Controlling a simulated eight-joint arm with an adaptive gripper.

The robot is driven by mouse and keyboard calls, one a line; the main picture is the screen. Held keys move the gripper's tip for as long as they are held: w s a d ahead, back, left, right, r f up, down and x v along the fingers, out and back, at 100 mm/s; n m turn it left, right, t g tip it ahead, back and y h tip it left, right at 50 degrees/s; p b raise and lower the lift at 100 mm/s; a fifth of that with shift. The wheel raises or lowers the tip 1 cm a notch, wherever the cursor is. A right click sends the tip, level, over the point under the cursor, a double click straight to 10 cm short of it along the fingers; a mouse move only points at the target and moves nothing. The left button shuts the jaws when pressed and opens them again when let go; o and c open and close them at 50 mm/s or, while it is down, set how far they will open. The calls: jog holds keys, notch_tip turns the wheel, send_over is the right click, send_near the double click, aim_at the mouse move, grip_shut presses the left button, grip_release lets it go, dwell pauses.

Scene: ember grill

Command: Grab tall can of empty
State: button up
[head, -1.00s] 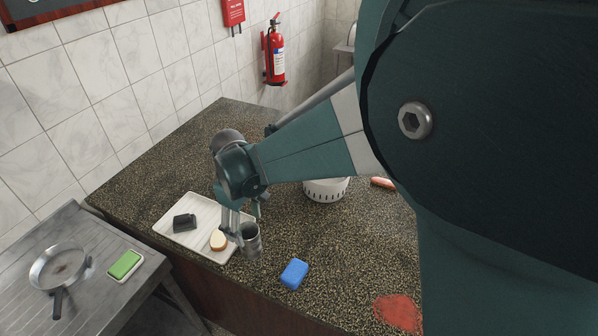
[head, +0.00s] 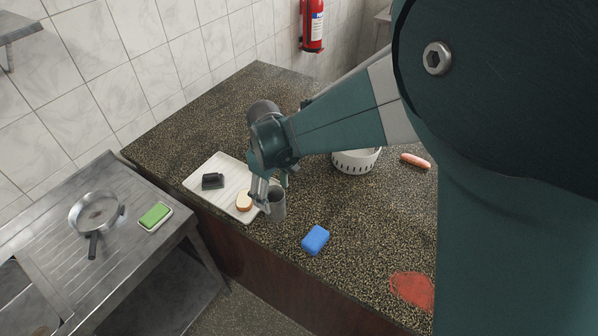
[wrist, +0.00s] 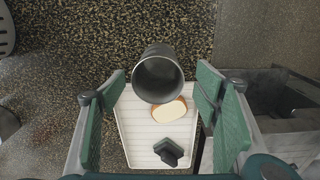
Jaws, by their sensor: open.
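The tall can (head: 278,205) is a grey metal cylinder, open at the top, standing on the speckled counter beside the white tray. In the wrist view the can (wrist: 157,76) shows its dark, hollow mouth. My gripper (head: 269,192) is over the tray's right side, close to the can, pointing down. In the wrist view my gripper (wrist: 163,84) is open, with green pads apart on the left and right of the can's rim. I see gaps between the can and both pads. How deep the can sits between the fingers is hard to tell.
The white tray (head: 217,163) holds a bread slice (head: 244,201) and a dark block (head: 213,181). A blue sponge (head: 316,240) lies right of the can. A white basket (head: 356,162) stands behind. A pan (head: 96,212) and green sponge (head: 155,216) are on the metal table.

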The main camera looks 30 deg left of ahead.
aim_at(274, 201)
jog(key=shift+f, duration=0.15)
jog(key=shift+w+f, duration=0.15)
jog(key=shift+f, duration=2.3)
jog(key=c, duration=1)
